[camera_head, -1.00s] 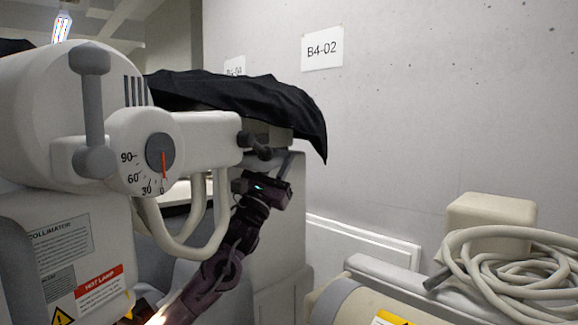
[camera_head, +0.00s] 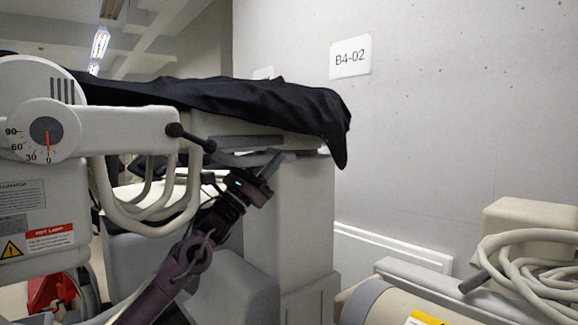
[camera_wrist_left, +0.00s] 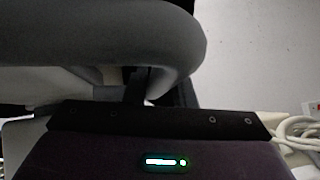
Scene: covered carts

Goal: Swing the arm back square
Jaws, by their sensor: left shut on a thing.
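The white machine arm (camera_head: 125,128) runs across the left of the head view to a rounded head with a round dial (camera_head: 46,133). The dial's red pointer stands at or very near 0. A dark ball-ended knob (camera_head: 190,137) sticks out from the arm's right end. My left gripper (camera_head: 266,170) reaches up from below, right of this knob. The fingertips are mostly hidden. My right gripper is out of view.
A black cover (camera_head: 240,100) drapes over the machine's top. Looped pale tubes (camera_head: 145,218) hang below the arm. A second cart (camera_head: 400,300) with a coiled hose (camera_head: 530,258) stands at the lower right. A wall (camera_head: 450,120) with a B4-02 sign (camera_head: 350,57) closes the back.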

